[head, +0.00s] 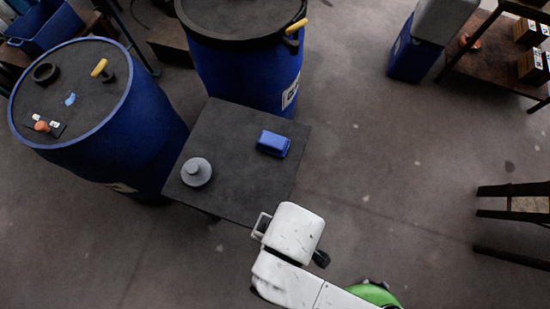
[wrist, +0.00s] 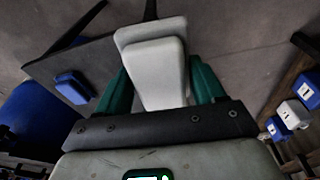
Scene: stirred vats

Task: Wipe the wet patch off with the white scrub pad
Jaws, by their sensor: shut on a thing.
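The white scrub pad (wrist: 157,75) is a pale block between the two green fingers of my gripper (wrist: 162,88) in the wrist view. My gripper is shut on it and holds it out ahead. In the head view my white arm covers the gripper, and the pad cannot be made out. A small light-blue patch (head: 70,99), which looks like the wet patch, lies on the dark lid of the left blue vat (head: 85,85). My gripper is well away from it, on the near side of a small dark table.
The dark table (head: 235,140) carries a blue block (head: 273,143) and a grey round knobbed thing (head: 196,172). The left lid also bears a yellow handle (head: 99,67), a black ring (head: 45,72) and an orange knob (head: 41,126). Another vat (head: 250,75) stands behind.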

